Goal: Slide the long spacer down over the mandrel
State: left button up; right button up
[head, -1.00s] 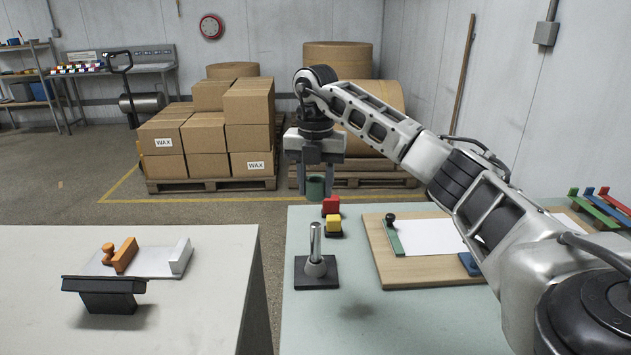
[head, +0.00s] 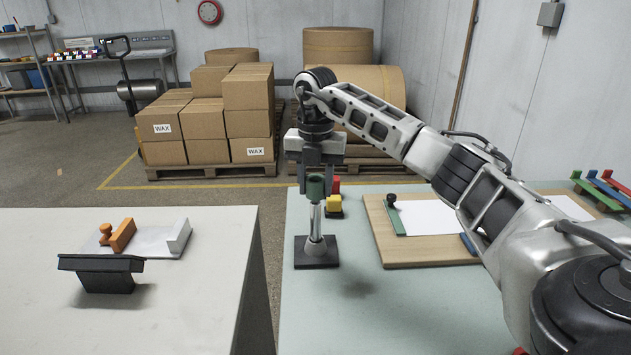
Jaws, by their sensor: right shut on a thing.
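The mandrel (head: 315,222) is a shiny upright metal rod on a square black base (head: 316,256), near the left edge of the pale green table. The long spacer (head: 316,186) is a dark green cylinder. My right gripper (head: 316,180) points down and is shut on the spacer, holding it upright at the top of the mandrel. The spacer hides the rod's tip, so I cannot tell whether it is around the tip or just above or in front of it. My left gripper is not in view.
A yellow block (head: 334,203) and a red block (head: 336,183) stand just behind the mandrel. A wooden board (head: 430,254) with white paper lies to the right. A separate white table (head: 190,300) at left holds a black stand (head: 104,274) and an orange-handled tool (head: 121,235).

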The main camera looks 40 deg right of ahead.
aim_at(315, 203)
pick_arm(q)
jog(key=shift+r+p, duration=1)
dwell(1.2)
